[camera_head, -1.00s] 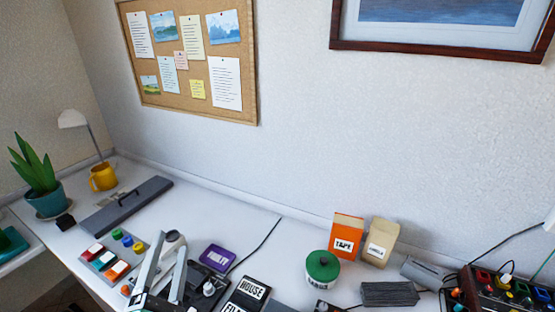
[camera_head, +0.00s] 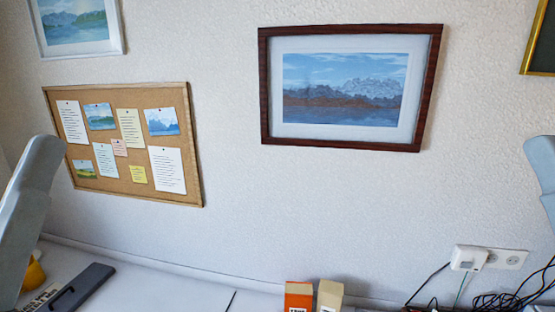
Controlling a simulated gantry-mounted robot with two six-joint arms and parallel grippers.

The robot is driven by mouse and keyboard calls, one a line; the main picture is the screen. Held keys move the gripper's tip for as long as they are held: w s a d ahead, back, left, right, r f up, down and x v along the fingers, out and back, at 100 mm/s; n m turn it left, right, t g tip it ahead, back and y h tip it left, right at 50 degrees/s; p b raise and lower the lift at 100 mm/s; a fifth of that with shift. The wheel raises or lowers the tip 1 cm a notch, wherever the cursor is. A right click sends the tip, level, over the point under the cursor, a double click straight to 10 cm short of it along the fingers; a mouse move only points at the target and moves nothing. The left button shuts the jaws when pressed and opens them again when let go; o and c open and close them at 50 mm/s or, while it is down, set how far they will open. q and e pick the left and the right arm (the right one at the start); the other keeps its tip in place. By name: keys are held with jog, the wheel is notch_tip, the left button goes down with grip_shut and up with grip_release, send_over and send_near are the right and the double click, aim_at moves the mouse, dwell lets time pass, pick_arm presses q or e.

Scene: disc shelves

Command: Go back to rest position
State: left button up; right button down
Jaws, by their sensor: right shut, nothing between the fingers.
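Neither gripper's fingers can be made out in the head view. A light grey rounded part of my left arm stands at the left edge, tilted, in front of the wall. A smaller grey part of my right arm shows at the right edge. Both arm parts are well above the desk. The desk (camera_head: 165,290) shows only as a strip along the bottom, and most of its top is out of frame.
An orange box (camera_head: 298,296) and a cream box (camera_head: 330,295) stand at the bottom edge. A grey bar with a handle (camera_head: 82,288) and part of a yellow mug (camera_head: 34,275) are at lower left. Cables (camera_head: 510,302) hang by a wall socket (camera_head: 508,259) at right.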

notch_tip(320, 180, up, 27)
jog(key=p, duration=2.4)
jog(key=shift+r, duration=0.2)
